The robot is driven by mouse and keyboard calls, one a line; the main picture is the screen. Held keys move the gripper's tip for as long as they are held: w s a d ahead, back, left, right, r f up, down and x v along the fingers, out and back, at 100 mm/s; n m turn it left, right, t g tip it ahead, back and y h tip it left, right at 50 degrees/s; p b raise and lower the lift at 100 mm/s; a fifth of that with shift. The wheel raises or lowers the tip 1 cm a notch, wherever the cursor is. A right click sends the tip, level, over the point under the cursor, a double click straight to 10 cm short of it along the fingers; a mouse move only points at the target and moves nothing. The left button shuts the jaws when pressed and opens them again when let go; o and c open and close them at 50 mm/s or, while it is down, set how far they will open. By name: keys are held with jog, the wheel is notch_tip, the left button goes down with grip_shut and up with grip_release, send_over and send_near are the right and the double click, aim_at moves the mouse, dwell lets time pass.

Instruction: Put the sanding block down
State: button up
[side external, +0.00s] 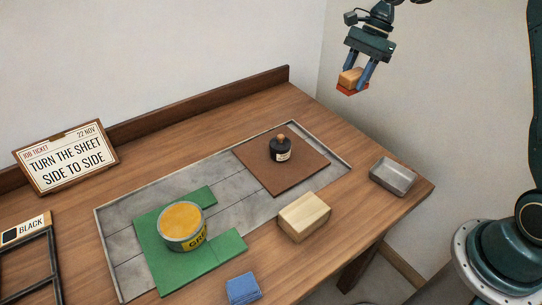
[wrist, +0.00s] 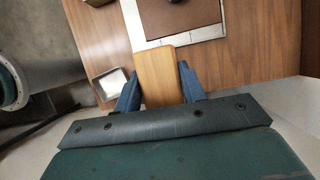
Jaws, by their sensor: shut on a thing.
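My gripper (side external: 359,79) is at the upper right of the side view, high in the air beyond the table's right back edge. It is shut on the sanding block (side external: 351,77), which has a tan wooden top and a red-orange underside. In the wrist view the block (wrist: 157,75) shows as a tan wooden piece between the blue fingers of my gripper (wrist: 158,88). The wooden table (side external: 330,208) lies below, and the block touches nothing but the fingers.
A metal tray (side external: 393,175) sits at the table's right corner. A yellow-topped can (side external: 182,226) stands on a green sheet (side external: 160,273). A wooden block (side external: 304,217) and a blue cloth (side external: 243,288) lie in front.

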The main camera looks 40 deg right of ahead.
jog(key=shift+w+d+f+m+t, duration=0.15)
jog(key=shift+w+m+t, duration=0.25)
jog(key=shift+w, duration=0.45)
jog(key=w+d+m+t+h, duration=0.2)
jog(key=w+m+t+h, duration=0.1)
jog(key=w+m, duration=1.15)
jog(key=f, duration=0.5)
jog(key=w+f+n, duration=0.1)
jog(key=f, duration=0.4)
jog(key=f+n, duration=0.1)
jog(key=f, duration=0.4)
jog(key=shift+w+a+f, duration=0.1)
jog(key=shift+w+a, duration=0.05)
jog(key=shift+w, duration=0.25)
jog(key=shift+f, duration=2.1)
jog(key=shift+f, duration=0.15)
jog(key=o, duration=1)
